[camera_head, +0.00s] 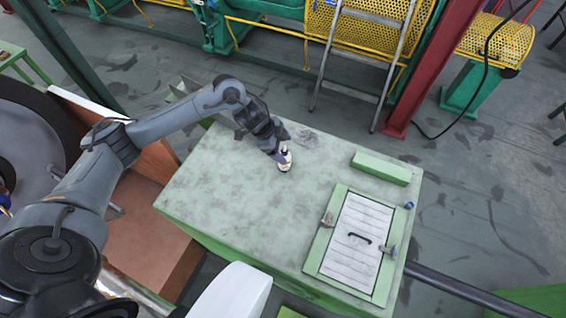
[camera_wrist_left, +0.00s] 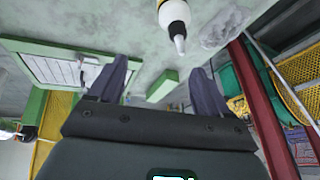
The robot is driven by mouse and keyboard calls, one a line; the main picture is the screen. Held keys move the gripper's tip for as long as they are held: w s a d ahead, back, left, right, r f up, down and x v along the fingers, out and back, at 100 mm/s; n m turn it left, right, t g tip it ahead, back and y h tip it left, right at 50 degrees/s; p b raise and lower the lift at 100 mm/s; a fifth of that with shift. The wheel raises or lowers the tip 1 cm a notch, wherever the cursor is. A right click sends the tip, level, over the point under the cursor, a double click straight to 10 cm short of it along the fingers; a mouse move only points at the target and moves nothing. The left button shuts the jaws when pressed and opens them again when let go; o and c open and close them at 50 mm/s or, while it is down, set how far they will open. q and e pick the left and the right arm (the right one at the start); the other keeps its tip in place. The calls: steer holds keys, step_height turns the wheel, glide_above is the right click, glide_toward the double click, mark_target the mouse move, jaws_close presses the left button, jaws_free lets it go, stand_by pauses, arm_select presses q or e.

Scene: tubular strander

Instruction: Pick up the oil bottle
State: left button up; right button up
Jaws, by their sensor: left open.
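The oil bottle (camera_head: 286,165) is white with a dark nozzle. It is on the green cabinet top (camera_head: 225,185), near the middle of the head view. My left gripper (camera_head: 277,148) is right beside the bottle and partly overlaps it in that view. In the left wrist view the bottle (camera_wrist_left: 173,14) shows at the top edge, cut off, with its nozzle toward my fingers. My left gripper (camera_wrist_left: 160,88) is open there, with nothing between its two fingers. Whether the fingers touch the bottle cannot be told. My right gripper is not in view.
A crumpled clear sheet (camera_head: 309,138) lies just behind the bottle. A green block (camera_head: 382,168) and a slatted white hatch with a handle (camera_head: 357,243) are to the right on the cabinet. A red post (camera_head: 432,70) and a ladder (camera_head: 330,50) stand behind. The cabinet's left half is clear.

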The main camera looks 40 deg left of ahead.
mark_target(283, 151)
arm_select(q)
steer(key=shift+n+g, duration=0.3)
steer(key=shift+n, duration=0.1)
steer(key=f, duration=0.1)
steer(key=a+f, duration=0.1)
steer(key=w+a+f, duration=0.1)
steer(key=f, duration=0.1)
steer(key=shift+a, duration=0.25)
steer(key=p+x, duration=0.1)
steer(key=x, duration=0.3)
steer(key=shift+w+d+r, duration=0.1)
steer(key=shift+w+d, duration=0.05)
steer(key=shift+w, duration=0.05)
steer(key=shift+w+d+f, duration=0.1)
steer(key=shift+w+f, duration=0.05)
steer(key=shift+f, duration=0.4)
steer(key=shift+c, duration=0.3)
steer(key=c, duration=1.2)
